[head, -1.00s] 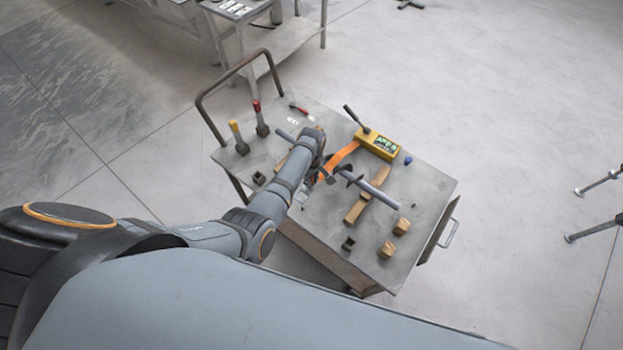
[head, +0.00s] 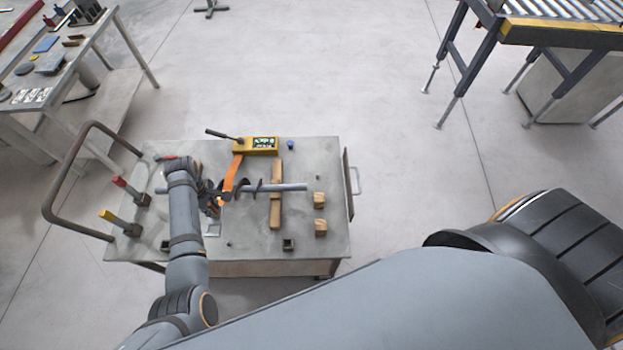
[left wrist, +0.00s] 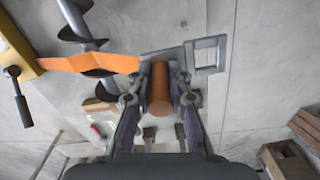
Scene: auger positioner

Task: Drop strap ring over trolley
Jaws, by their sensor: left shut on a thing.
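My left gripper (head: 216,201) is over the trolley (head: 315,240), beside the auger (head: 290,187). In the left wrist view, its fingers (left wrist: 160,84) are shut on an orange-brown cylindrical grip (left wrist: 160,92). A flat metal ring with a square opening (left wrist: 190,58) sits just beyond the grip and seems joined to it. The orange strap (head: 232,174) runs from the yellow ratchet box (head: 258,144) across the auger towards my gripper. It also shows in the left wrist view (left wrist: 100,63). The exact joint of strap and ring is unclear. My right gripper is out of view.
Wooden blocks (head: 276,211) lie under the auger, and smaller ones (head: 320,227) stand to its right. A red-topped clamp (head: 128,188) and a yellow-topped one (head: 115,220) stand at the left. A bench (head: 125,40) and roller conveyor (head: 560,38) stand beyond open floor.

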